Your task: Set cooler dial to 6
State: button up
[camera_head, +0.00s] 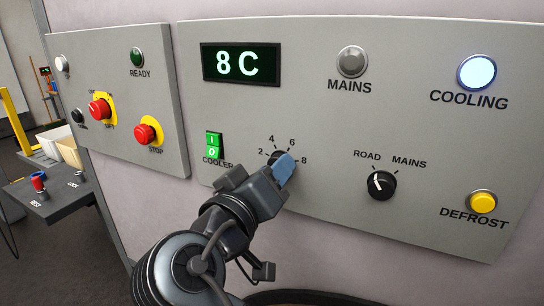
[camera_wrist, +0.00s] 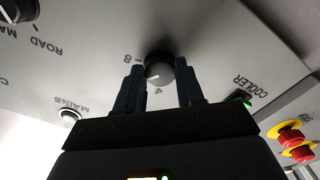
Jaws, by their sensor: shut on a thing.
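The cooler dial (camera_wrist: 161,66) is a round black knob on the grey panel (camera_head: 330,185). In the wrist view my gripper (camera_wrist: 158,74) has one finger on each side of it and is shut on it. A white pointer mark on the knob faces the side between the 4 and the 8; the left finger hides the 6 there, so the exact setting is hard to read. In the head view my gripper (camera_head: 281,168) covers most of the dial, with the printed 2, 4, 6 and 8 visible around it. The display (camera_head: 241,63) reads 8 C.
The green cooler switch (camera_head: 214,145) is just left of the dial. A black road/mains selector (camera_head: 381,185) and a yellow defrost button (camera_head: 482,202) are to the right. The cooling lamp (camera_head: 477,72) glows white. A second panel with a red stop button (camera_head: 146,133) stands left.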

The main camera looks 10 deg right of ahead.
jog(key=shift+r+n+p, duration=0.1)
jog(key=shift+n+p, duration=1.05)
jog(key=shift+n, duration=0.15)
jog(key=o, duration=1)
jog(key=shift+o, duration=0.2)
jog(key=b+v, duration=0.1)
jog(key=v, duration=0.6)
jog(key=shift+s+a, duration=0.25)
jog(key=shift+s, duration=0.1)
